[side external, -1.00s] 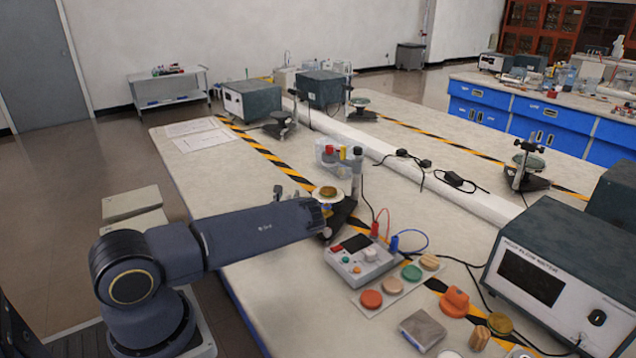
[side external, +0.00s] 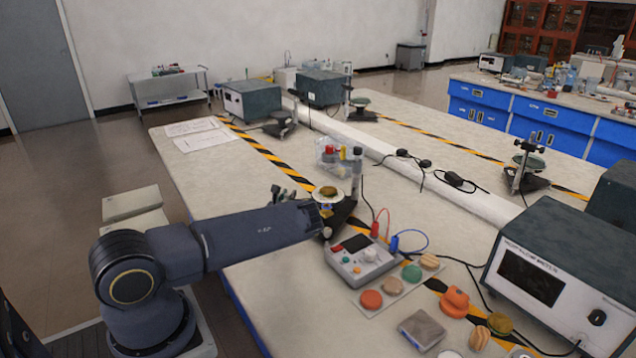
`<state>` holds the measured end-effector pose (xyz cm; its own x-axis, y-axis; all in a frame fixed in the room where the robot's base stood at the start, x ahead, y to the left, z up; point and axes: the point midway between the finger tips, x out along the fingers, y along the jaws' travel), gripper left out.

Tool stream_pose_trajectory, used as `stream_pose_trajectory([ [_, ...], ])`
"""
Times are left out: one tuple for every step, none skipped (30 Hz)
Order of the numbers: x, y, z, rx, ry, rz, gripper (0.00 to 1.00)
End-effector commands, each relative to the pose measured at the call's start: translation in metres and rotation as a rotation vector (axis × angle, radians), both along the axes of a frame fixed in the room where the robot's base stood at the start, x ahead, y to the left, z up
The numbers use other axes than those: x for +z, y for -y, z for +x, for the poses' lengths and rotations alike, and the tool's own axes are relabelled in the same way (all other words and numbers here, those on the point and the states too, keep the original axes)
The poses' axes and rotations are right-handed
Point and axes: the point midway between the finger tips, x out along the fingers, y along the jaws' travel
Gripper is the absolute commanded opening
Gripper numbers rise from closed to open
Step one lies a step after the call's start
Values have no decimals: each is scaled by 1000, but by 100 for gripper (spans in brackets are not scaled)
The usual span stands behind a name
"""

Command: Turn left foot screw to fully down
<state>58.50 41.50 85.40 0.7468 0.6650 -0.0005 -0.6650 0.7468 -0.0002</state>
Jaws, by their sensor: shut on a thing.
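The stand (side external: 346,211) has a dark base and an upright post. It carries a pale round plate with a brownish-yellow disc (side external: 327,192) on it. My gripper (side external: 322,222) is at the end of my dark arm, against the left side of the stand's base. It is shut low beside the base, at the place of the left foot screw. The screw and the fingertips are mostly hidden behind my arm, so the grip itself and the screw's height cannot be made out.
A grey control box (side external: 362,260) with red and blue leads stands close in front of the stand. A clear container (side external: 334,152) stands behind it. Coloured discs (side external: 411,272) and a large meter (side external: 545,275) are to the right.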

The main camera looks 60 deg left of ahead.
Motion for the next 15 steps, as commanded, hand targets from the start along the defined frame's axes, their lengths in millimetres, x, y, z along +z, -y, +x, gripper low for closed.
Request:
stream_pose_trajectory([
  [-1, 0, -1, -25, -3, 2, 0],
  [0, 0, -1, -43, -2, 2, 0],
  [-1, 0, -1, -71, -4, 2, 0],
  [-1, 0, -1, -92, -3, 2, 0],
  [-1, -1, -1, -115, -4, 2, 0],
  [-1, -1, -1, -148, -4, 2, 0],
  [-2, -1, -1, -174, -4, 2, 0],
  [-1, -1, -1, -202, -3, 1, 0],
  [-2, -1, -2, -238, -3, 1, 0],
  [-2, -1, -1, -267, -5, 1, 0],
  [-1, -1, -1, -295, -3, 0, 0],
  [-2, -1, -2, -334, -5, 0, 0],
  [-1, -1, -1, -363, -2, -1, 0],
  [-1, -1, -2, -392, -3, -1, 0],
  [-1, -1, -2, -430, -1, -1, 0],
])
